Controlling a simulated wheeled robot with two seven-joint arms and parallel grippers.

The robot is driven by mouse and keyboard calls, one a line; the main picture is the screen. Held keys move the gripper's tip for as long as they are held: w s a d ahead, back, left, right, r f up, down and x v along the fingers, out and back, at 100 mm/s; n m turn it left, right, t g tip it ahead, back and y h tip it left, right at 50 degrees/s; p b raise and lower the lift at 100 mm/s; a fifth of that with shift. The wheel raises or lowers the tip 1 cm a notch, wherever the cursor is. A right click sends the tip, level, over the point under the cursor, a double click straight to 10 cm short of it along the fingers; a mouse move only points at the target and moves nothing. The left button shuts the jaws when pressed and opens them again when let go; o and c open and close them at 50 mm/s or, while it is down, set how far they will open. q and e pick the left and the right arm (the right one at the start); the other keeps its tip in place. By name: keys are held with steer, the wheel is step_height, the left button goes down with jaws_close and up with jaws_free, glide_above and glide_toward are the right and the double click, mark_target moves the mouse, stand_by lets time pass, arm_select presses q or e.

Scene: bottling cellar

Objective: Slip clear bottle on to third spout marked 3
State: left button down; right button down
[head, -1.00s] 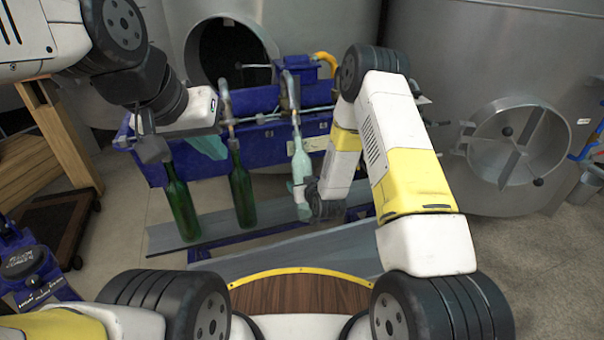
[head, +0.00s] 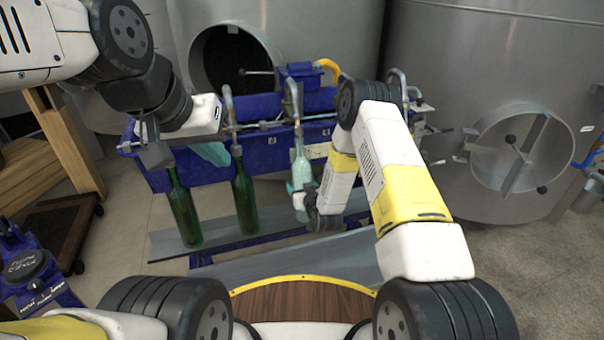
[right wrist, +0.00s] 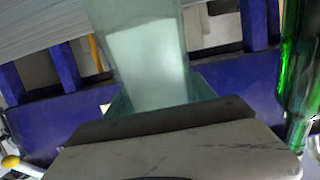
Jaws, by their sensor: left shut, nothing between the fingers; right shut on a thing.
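The clear bottle (head: 301,172) stands roughly upright below a curved metal spout (head: 292,95), the third bottle position from the left. Its mouth is close to the spout; I cannot tell whether the spout is inside it. No number 3 is readable. My right gripper (head: 303,197) is shut on the clear bottle's lower part. In the right wrist view the pale bottle (right wrist: 145,50) rises between teal fingers (right wrist: 203,88). My left gripper (head: 155,150) is shut and empty, beside the neck of the leftmost green bottle (head: 183,210).
A second green bottle (head: 245,200) stands under another spout (head: 229,108), left of the clear bottle. The blue filler trough (head: 265,150) runs behind the bottles, with a grey rail (head: 220,230) below. Steel tanks (head: 480,70) stand behind. Another spout (head: 400,85) is partly behind my right arm.

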steer(key=shift+w+a+f+t, duration=0.2)
steer(key=shift+w+t, duration=0.1)
steer(key=shift+w, duration=0.3)
steer(key=shift+w+a+f+t, duration=0.2)
steer(key=shift+w+t, duration=0.1)
steer(key=shift+w, duration=0.3)
steer(key=shift+s+f, duration=0.15)
steer(key=shift+f, duration=0.8)
steer(key=shift+c, duration=1.4)
jaws_free()
steer(key=shift+d+f, duration=0.1)
steer(key=shift+f, duration=0.05)
steer(key=shift+s, duration=0.1)
